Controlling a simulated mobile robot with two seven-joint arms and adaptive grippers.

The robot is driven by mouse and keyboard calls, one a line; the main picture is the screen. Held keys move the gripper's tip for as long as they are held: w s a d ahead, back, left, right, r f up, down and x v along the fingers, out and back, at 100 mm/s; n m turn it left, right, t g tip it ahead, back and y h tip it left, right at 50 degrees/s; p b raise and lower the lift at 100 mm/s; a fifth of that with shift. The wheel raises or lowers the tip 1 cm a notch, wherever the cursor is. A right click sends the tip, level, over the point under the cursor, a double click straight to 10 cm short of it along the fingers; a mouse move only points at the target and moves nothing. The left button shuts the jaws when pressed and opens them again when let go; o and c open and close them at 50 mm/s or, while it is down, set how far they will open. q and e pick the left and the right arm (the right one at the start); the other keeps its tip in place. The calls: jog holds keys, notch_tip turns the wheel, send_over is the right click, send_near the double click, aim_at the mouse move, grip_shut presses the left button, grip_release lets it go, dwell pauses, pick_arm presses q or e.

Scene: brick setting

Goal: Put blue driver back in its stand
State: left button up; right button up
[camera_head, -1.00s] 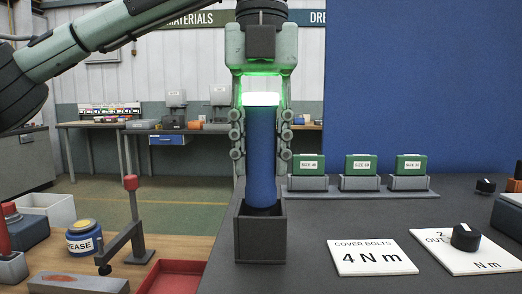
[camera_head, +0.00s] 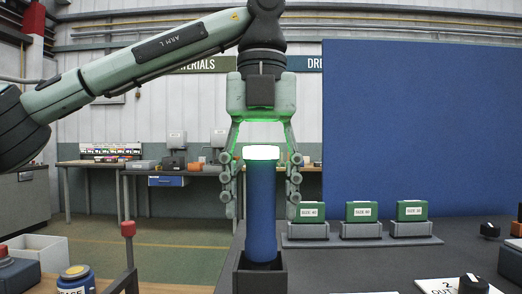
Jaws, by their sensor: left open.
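The blue driver (camera_head: 262,228) stands upright with its lower end inside the dark square stand (camera_head: 261,283) on the grey bench. Its top has a bright white band. My left gripper (camera_head: 261,206) points straight down from above, with one finger on each side of the driver's upper part. The fingers are spread, with gaps showing between them and the driver. A green glow shows under the palm. The driver's foot is hidden inside the stand. My right gripper is not in view.
Three green boxes in grey holders (camera_head: 361,229) stand in a row at the right, before a large blue panel (camera_head: 420,130). A black knob (camera_head: 472,284) sits on a white card at lower right. A red-topped post (camera_head: 128,229) stands at left.

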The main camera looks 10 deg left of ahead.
pick_arm(q)
notch_tip(320, 180, up, 11)
jog(key=shift+r, duration=0.1)
jog(key=shift+w, duration=0.1)
dwell(0.6)
